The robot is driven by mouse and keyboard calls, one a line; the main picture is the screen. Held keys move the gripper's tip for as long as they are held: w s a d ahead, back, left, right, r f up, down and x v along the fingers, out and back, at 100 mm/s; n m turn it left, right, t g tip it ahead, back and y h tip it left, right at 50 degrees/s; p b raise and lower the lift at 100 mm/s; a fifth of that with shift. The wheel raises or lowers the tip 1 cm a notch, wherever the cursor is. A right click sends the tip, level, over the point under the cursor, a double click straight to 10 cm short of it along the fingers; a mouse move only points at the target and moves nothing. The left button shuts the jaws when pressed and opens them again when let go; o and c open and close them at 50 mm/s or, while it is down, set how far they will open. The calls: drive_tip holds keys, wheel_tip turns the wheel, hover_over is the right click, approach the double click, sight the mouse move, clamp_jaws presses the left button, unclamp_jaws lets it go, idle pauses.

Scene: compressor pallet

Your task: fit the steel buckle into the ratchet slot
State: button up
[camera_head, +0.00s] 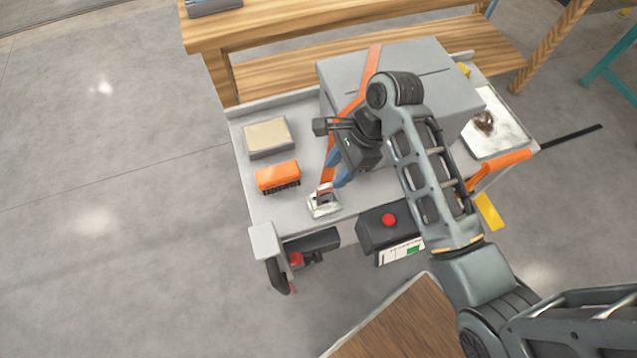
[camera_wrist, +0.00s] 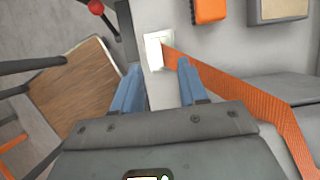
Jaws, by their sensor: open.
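An orange strap (camera_head: 373,62) runs over the big grey box and down to a small silver metal piece (camera_head: 323,206) near the cart's front edge. The piece also shows in the wrist view (camera_wrist: 154,50), with the strap (camera_wrist: 235,92) leading away to the right. I cannot tell buckle from ratchet slot there. My gripper (camera_head: 337,172) is above the strap's lower end, its blue fingers pointing down toward the metal piece. In the wrist view my gripper (camera_wrist: 160,68) is open, with the metal piece just beyond the fingertips and nothing visibly held between them.
An orange brush (camera_head: 278,177) and a beige-topped block (camera_head: 267,137) lie left of the strap. The grey box (camera_head: 440,65) stands behind my gripper. A dark box with a red button (camera_head: 389,220) is at the front. A tray (camera_head: 510,138) sits at the right.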

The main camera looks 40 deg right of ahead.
sight(327, 185)
drive_tip(key=shift+x, duration=3.8)
drive_tip(key=shift+s, duration=0.1)
clamp_jaws()
